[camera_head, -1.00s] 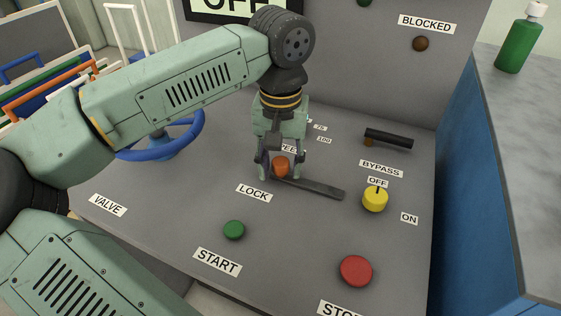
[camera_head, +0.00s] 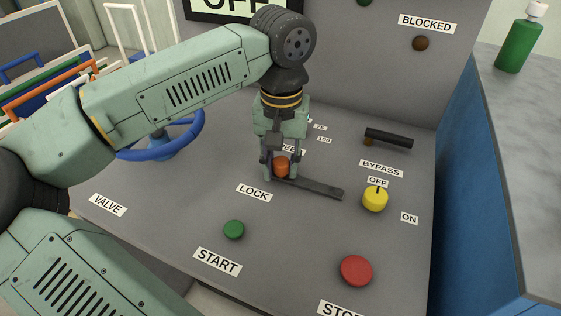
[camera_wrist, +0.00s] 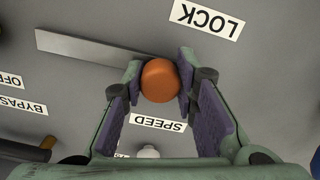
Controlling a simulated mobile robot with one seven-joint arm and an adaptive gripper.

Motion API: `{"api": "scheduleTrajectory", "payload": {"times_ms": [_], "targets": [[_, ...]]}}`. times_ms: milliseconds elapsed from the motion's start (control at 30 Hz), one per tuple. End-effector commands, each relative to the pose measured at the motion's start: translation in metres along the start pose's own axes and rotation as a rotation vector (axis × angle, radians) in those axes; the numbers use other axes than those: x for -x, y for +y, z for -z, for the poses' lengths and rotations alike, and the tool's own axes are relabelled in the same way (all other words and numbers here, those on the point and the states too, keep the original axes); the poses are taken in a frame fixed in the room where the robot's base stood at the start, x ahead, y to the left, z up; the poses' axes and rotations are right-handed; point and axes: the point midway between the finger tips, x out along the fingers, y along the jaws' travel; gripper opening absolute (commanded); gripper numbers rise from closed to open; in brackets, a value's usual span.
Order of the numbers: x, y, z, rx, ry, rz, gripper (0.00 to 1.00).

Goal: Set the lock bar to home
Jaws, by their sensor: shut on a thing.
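The lock bar is a flat dark grey bar (camera_head: 318,188) lying on the panel just above and right of the LOCK label (camera_head: 253,192). Its orange knob (camera_head: 282,167) is at the bar's left end in the head view. In the wrist view the bar (camera_wrist: 85,48) runs off to the upper left from the orange knob (camera_wrist: 160,81). My gripper (camera_head: 280,172) reaches down over the knob. In the wrist view my gripper (camera_wrist: 160,85) has its two purple-padded fingers on either side of the knob, shut on it. The fingers hide the bar's end by the knob.
A yellow selector (camera_head: 375,199) and a black bypass handle (camera_head: 388,139) stand to the right. A green START button (camera_head: 234,230) and a red STOP button (camera_head: 356,271) are nearer the front. A blue valve wheel (camera_head: 165,145) is at the left, behind my arm.

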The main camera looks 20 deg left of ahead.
Motion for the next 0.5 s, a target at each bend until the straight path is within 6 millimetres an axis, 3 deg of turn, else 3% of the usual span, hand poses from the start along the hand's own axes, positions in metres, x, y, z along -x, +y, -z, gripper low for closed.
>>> {"api": "scheduleTrajectory", "payload": {"times_ms": [233,500], "targets": [[-0.001,0.036,-0.009,-0.005,0.001,-0.003,0.0],[0.0,0.043,-0.012,-0.003,0.0,-0.006,0.0]]}}
